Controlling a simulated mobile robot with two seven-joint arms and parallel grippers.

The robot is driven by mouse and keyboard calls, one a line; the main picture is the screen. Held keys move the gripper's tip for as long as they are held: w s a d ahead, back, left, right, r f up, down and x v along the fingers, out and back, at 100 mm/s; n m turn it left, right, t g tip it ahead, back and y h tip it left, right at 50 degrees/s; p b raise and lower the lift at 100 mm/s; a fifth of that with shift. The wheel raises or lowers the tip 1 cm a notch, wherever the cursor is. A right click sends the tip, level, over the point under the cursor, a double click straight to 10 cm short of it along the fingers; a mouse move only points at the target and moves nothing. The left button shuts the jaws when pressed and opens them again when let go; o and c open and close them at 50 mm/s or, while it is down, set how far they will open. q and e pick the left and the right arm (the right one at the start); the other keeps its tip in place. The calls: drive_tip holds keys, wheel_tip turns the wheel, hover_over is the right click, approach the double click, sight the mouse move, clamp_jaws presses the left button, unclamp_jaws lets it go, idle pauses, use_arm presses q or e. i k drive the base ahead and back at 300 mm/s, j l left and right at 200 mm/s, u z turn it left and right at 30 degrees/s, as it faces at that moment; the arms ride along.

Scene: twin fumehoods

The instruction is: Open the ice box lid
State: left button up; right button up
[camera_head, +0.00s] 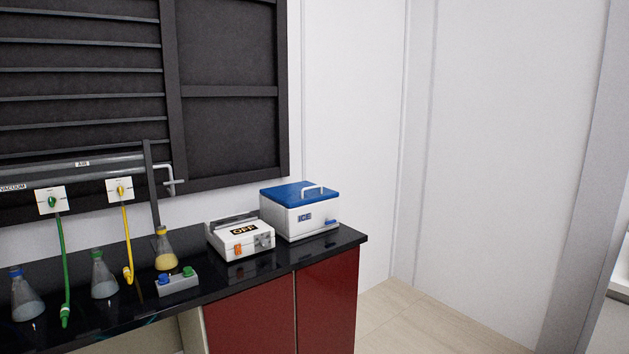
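The ice box (288,222) is a white box with an "ICE" label on its front. It stands at the right end of the black countertop. Its blue lid (284,191) lies closed on top and has a pale arched handle (313,188). A small blue piece (331,222) shows low on the front at the right. Neither of my grippers is in view.
A white device marked "OFF" (239,239) stands just left of the ice box. Several flasks, including one with yellow liquid (166,257), a small grey block with coloured knobs (177,284), and green and yellow hoses occupy the black counter (225,283). Floor (400,318) is clear at right.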

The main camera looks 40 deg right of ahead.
sight(294, 195)
drive_tip(key=i+l+z, duration=0.45)
drive_tip(key=z, duration=0.25)
drive_tip(key=i+z, duration=0.35)
